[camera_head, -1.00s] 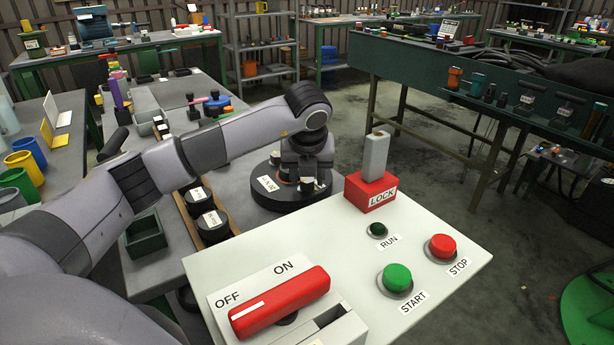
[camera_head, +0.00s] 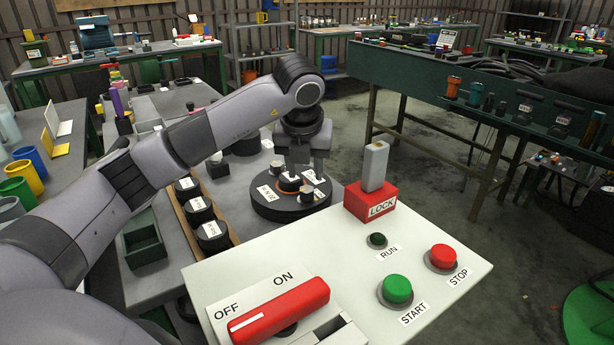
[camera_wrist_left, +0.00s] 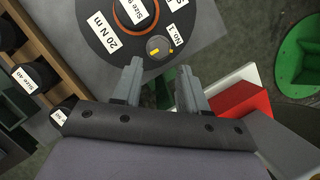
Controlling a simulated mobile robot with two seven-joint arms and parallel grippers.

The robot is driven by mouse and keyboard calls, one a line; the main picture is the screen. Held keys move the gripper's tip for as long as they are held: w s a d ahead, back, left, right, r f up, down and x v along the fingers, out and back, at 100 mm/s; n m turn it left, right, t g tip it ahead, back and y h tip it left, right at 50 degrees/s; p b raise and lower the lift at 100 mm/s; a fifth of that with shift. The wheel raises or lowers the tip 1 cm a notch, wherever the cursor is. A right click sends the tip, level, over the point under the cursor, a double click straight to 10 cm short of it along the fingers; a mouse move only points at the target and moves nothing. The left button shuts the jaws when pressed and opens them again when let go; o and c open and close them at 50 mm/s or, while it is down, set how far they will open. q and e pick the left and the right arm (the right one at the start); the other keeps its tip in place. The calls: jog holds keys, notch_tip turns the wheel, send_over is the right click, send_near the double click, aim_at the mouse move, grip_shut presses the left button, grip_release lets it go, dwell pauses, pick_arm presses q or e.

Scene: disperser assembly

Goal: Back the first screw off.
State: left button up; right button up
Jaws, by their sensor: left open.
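The round black fixture (camera_head: 292,208) stands on the grey bench, with white labels and an orange ring around a black centre. In the left wrist view, its grey round screw head (camera_wrist_left: 159,47) with yellow marks sits beside the "No.1" label (camera_wrist_left: 188,38). A "20 N m" label (camera_wrist_left: 110,33) is also on the fixture. My left gripper (camera_head: 304,168) points down above the fixture. Its two fingers are apart with nothing between them (camera_wrist_left: 160,72), and the screw head lies just beyond the fingertips. The screw's thread is hidden. My right gripper is out of view.
A white control panel (camera_head: 420,225) in front carries a red LOCK block (camera_head: 372,203), a green START button (camera_head: 397,289), a red STOP button (camera_head: 443,256) and a red switch handle (camera_head: 280,309). A wooden rack (camera_head: 184,215) with black labelled pieces stands left of the fixture.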

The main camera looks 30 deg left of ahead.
aim_at(309, 189)
pick_arm(q)
jog(key=m, duration=0.1)
jog(key=a+m+h, duration=0.1)
jog(key=m, duration=0.1)
jog(key=m+h, duration=0.1)
jog(key=m, duration=0.1)
jog(key=shift+a+f+p, duration=0.1)
jog(key=shift+a+p, duration=0.15)
jog(key=shift+p, duration=0.15)
jog(key=shift+w+f+m+h+p, duration=0.15)
jog(key=shift+w+f+m+h, duration=0.25)
jog(key=shift+f+m, duration=0.55)
jog(key=shift+w+f+m+h+p, duration=0.1)
jog(key=shift+w+f+m+h, duration=0.15)
jog(key=shift+w+f+m, duration=0.55)
jog(key=shift+w+f+m+h+p, duration=0.2)
jog(key=shift+f+m+h, duration=0.15)
jog(key=shift+f+m, duration=0.8)
jog(key=shift+f+n, duration=0.2)
jog(key=shift+n, duration=0.1)
jog(key=c, duration=0.8)
